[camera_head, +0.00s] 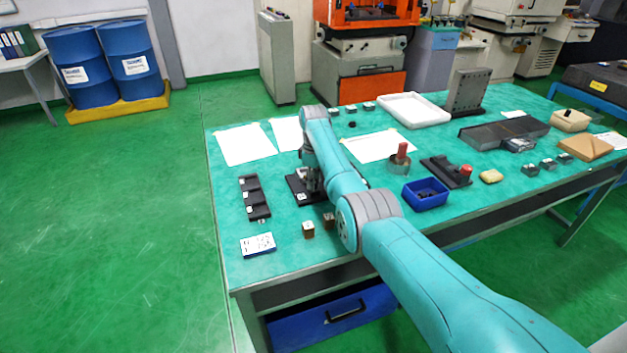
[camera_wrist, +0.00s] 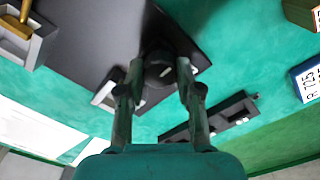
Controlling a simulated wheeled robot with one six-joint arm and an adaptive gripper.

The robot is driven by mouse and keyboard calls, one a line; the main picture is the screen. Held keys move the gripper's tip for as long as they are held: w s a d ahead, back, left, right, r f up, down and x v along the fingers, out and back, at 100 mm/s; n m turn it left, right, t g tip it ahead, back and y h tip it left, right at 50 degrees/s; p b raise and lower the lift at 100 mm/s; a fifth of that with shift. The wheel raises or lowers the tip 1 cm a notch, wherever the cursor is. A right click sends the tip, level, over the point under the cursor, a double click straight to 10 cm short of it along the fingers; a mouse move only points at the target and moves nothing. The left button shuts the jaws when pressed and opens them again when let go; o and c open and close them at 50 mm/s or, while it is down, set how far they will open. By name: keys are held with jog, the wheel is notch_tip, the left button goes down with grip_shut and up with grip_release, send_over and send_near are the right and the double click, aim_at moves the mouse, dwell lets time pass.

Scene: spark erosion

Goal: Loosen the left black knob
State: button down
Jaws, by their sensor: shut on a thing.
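A round black knob (camera_wrist: 160,70) with a pale mark sits at the edge of a dark fixture plate (camera_wrist: 85,40) in the wrist view. My gripper (camera_wrist: 160,82) has a finger on each side of the knob and is shut on it. In the head view my gripper (camera_head: 314,188) reaches down over the dark fixture plate (camera_head: 297,186) on the bench. The arm and gripper hide the knob there. A second black knob cannot be made out.
A black compartment tray (camera_head: 255,198) lies left of the fixture, with a white card (camera_head: 258,245) and a small brown block (camera_head: 308,230) in front. A blue bin (camera_head: 425,195) stands to the right. A paper sheet (camera_head: 245,145) lies behind. The bench's left edge is close.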

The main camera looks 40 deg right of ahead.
jog(key=c, duration=0.8)
grip_release()
jog(key=shift+o, duration=0.2)
notch_tip(320, 180, up, 12)
jog(key=shift+s, duration=0.1)
